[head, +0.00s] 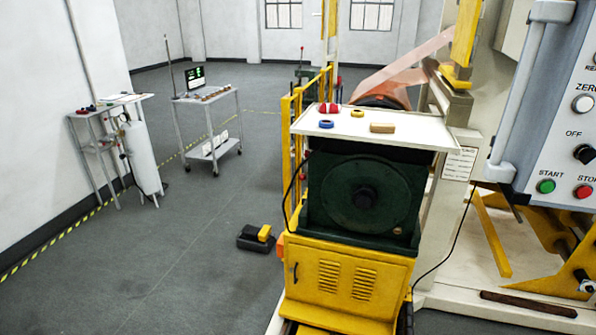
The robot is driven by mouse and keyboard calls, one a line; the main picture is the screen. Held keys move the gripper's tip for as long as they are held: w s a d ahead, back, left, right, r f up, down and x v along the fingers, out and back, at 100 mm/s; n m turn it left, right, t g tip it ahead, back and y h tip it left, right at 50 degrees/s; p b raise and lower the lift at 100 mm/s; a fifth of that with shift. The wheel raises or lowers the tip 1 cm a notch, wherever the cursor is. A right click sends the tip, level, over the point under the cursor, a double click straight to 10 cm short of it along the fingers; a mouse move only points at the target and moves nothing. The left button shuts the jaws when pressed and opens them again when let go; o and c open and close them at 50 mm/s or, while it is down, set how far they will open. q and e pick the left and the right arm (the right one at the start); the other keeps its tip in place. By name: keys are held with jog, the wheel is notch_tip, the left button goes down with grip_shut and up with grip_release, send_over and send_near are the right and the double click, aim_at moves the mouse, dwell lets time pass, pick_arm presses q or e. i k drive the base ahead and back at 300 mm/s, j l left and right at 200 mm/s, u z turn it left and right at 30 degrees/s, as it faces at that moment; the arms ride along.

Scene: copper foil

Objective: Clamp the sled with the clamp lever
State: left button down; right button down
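Neither of my grippers is in view. A yellow cabinet (345,282) with vent slots carries a dark green machine housing with a round face (364,195). I cannot tell whether this unit is the sled. No clamp lever can be made out with certainty. A small dark and metal fitting (586,284) sits at the lower right edge on the yellow framework, too small to identify.
A white tabletop (415,137) over the green housing holds small coloured items. A control panel (560,130) stands at right, copper foil (405,65) behind. A foot pedal (258,238), cart (208,102) and white cylinder (140,158) stand left. The left-centre floor is mostly clear.

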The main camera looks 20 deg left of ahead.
aim_at(303, 177)
jog(key=j, duration=0.55)
jog(key=k+j+z, duration=0.1)
jog(key=j, duration=0.4)
jog(key=k+j, duration=0.1)
jog(key=j, duration=0.45)
jog(key=k+j+z, duration=0.1)
jog(key=j, duration=0.4)
jog(key=k+j, duration=0.1)
jog(key=j, duration=0.45)
jog(key=k+j, duration=0.1)
jog(key=j, duration=0.4)
jog(key=i+j+z, duration=0.1)
jog(key=i+l, duration=0.25)
jog(key=i, duration=0.25)
jog(key=i+l+u, duration=0.15)
jog(key=i, duration=0.35)
